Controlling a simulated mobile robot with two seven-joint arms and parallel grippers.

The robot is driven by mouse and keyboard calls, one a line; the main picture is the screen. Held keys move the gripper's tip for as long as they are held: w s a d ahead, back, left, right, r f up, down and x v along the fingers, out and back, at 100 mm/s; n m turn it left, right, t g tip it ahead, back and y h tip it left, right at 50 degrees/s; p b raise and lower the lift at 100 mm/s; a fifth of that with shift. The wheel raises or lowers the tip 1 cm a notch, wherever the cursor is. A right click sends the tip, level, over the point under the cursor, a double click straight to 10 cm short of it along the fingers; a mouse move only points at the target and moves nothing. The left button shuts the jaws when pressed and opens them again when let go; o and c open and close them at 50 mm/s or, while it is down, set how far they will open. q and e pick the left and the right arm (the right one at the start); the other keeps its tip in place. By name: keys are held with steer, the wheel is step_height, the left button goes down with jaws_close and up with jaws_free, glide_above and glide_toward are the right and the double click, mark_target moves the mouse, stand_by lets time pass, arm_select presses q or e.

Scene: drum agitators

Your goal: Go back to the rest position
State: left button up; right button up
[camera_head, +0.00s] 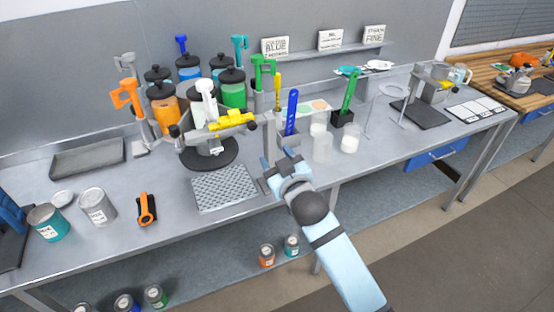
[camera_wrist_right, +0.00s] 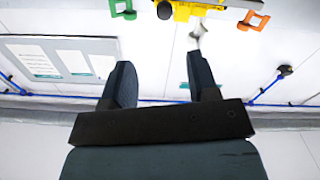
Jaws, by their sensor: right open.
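My right gripper (camera_head: 284,163) is in the middle of the head view, at the front of the bench beside the perforated grey tray. Its fingers are apart with nothing between them. In the right wrist view the open right gripper (camera_wrist_right: 165,85) points toward the wall, with the yellow part (camera_wrist_right: 195,8) of the dispenser at the top of the picture.
The drum dispenser (camera_head: 208,150) with several coloured canisters stands left of the right gripper. The perforated tray (camera_head: 222,188), clear beakers (camera_head: 349,140), cans (camera_head: 97,207) and an orange-black tool (camera_head: 146,209) are on the bench (camera_head: 180,222). Its front-left middle has some bare room.

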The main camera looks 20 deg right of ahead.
steer(key=s+f+m+g+y, duration=0.1)
steer(key=s+f+g, duration=0.6)
steer(key=s+f, duration=1.9)
step_height(320, 180, down, 2)
steer(key=shift+s+d+y, duration=0.2)
steer(key=shift+s+y, duration=0.15)
steer(key=shift+y, duration=0.05)
